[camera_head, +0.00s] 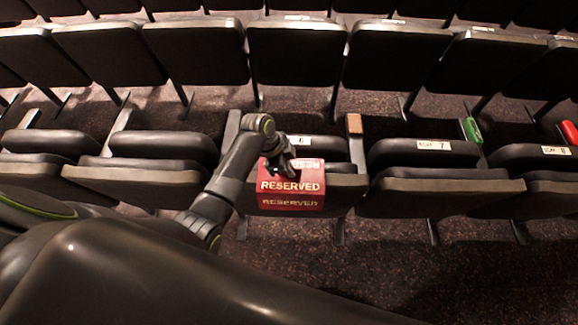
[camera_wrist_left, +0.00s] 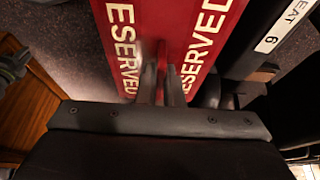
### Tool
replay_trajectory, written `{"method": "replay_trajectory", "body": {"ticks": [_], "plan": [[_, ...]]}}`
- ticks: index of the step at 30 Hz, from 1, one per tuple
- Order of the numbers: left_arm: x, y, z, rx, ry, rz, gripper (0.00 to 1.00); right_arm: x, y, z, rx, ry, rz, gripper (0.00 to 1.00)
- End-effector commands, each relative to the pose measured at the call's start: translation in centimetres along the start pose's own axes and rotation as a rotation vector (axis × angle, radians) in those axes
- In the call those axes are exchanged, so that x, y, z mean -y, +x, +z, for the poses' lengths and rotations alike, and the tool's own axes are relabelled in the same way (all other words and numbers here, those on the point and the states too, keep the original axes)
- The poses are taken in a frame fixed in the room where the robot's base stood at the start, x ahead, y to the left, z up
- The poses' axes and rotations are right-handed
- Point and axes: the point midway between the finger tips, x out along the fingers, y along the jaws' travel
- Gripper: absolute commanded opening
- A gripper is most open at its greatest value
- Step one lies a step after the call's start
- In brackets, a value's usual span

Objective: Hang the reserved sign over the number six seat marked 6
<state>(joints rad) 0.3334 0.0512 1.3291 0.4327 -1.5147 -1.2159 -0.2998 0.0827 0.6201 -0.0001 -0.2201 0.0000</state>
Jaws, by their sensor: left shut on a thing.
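The red reserved sign (camera_head: 291,193) with white lettering is at the seat marked 6 in the head view, in front of the seat's folded cushion (camera_head: 346,187). My left gripper (camera_head: 285,170) is shut on the sign's top fold. In the left wrist view the sign (camera_wrist_left: 207,35) spreads on both sides of my left gripper (camera_wrist_left: 164,90). The number 6 label (camera_head: 300,141) is partly hidden behind the gripper; it also shows in the left wrist view (camera_wrist_left: 283,27). Whether the sign touches the seat is hard to tell. My right gripper is not in view.
The seat with label 7 (camera_head: 433,145) is to the right, and the seat with label 8 (camera_head: 556,151) is further right. A green object (camera_head: 472,130) and a red object (camera_head: 569,133) are on armrests there. Another seat row (camera_head: 296,52) stands behind. Dark speckled floor (camera_head: 390,265) lies in front.

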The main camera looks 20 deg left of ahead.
Motion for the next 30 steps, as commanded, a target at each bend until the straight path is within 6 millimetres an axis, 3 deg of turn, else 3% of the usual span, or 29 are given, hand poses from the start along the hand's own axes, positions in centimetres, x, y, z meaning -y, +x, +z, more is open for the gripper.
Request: {"method": "replay_trajectory", "body": {"ticks": [5,6,12,23,30], "plan": [[0.0,0.0,-0.1,-0.001,0.001,-0.001,0.0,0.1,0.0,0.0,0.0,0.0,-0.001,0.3],[0.0,0.0,-0.1,-0.001,0.001,-0.001,0.08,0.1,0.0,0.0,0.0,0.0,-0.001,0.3],[0.0,0.0,0.0,-0.001,0.001,-0.001,0.32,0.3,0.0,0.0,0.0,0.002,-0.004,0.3],[0.1,-0.5,0.0,0.0,0.001,-0.003,0.32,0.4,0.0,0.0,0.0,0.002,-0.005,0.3],[0.2,-4.0,0.0,0.0,0.003,-0.006,0.32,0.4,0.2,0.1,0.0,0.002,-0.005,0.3]]}}
